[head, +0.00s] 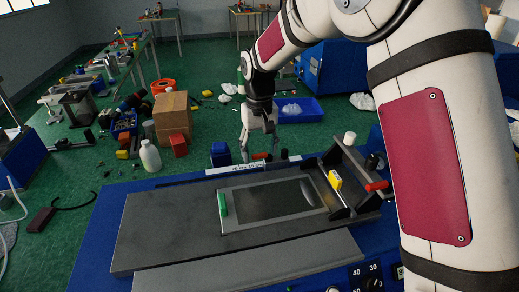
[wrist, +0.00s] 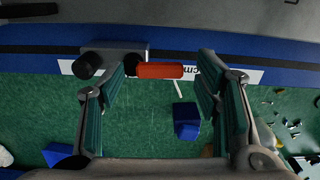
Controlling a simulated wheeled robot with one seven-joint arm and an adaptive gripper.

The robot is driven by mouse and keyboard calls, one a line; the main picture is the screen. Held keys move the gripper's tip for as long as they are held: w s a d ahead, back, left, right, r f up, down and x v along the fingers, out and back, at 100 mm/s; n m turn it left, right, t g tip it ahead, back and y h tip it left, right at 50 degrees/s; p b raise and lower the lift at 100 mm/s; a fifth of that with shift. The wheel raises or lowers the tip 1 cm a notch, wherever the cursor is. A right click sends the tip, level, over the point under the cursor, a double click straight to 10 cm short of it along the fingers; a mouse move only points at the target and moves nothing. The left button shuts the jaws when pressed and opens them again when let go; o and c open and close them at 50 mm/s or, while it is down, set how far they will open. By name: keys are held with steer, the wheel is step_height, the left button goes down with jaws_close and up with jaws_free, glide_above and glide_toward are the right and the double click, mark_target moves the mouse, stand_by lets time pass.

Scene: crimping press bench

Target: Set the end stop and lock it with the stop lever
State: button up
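A grey block with a black knob and a short red-handled lever (wrist: 160,71) sits at the white scale strip (wrist: 240,75) on the blue bench edge in the wrist view. It looks like the end stop (wrist: 118,50) with its stop lever. My gripper (wrist: 165,62) is open, its teal-padded fingers on either side of the red handle with gaps at both ends. I cannot tell how far above the handle the tips are. In the head view my gripper (head: 259,150) hangs at the bench's far edge, just behind the scale strip (head: 245,168), and the block is mostly hidden there.
The press bench carries a dark plate (head: 150,235), a green bar (head: 222,203), a yellow block (head: 335,180) and another red-handled lever (head: 377,186) at right. Beyond its far edge stand a cardboard box (head: 172,115), a white bottle (head: 150,156) and a blue tray (head: 298,110).

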step_height(320, 180, up, 12)
stand_by(0.6)
steer(key=s+d+r+m+t, duration=0.1)
steer(key=s+d+r, duration=0.45)
steer(key=s, duration=0.25)
steer(key=s+d+r+t, duration=0.2)
steer(key=s+d+r, duration=0.2)
steer(key=s+d, duration=0.3)
steer(key=s+d+f+m+t, duration=0.1)
steer(key=s+d+f, duration=0.1)
steer(key=s, duration=0.6)
steer(key=s+d+f+m+t, duration=0.1)
steer(key=s+d+f, duration=0.1)
steer(key=s, duration=0.7)
steer(key=shift+d+f, duration=0.3)
steer(key=shift+a, duration=0.1)
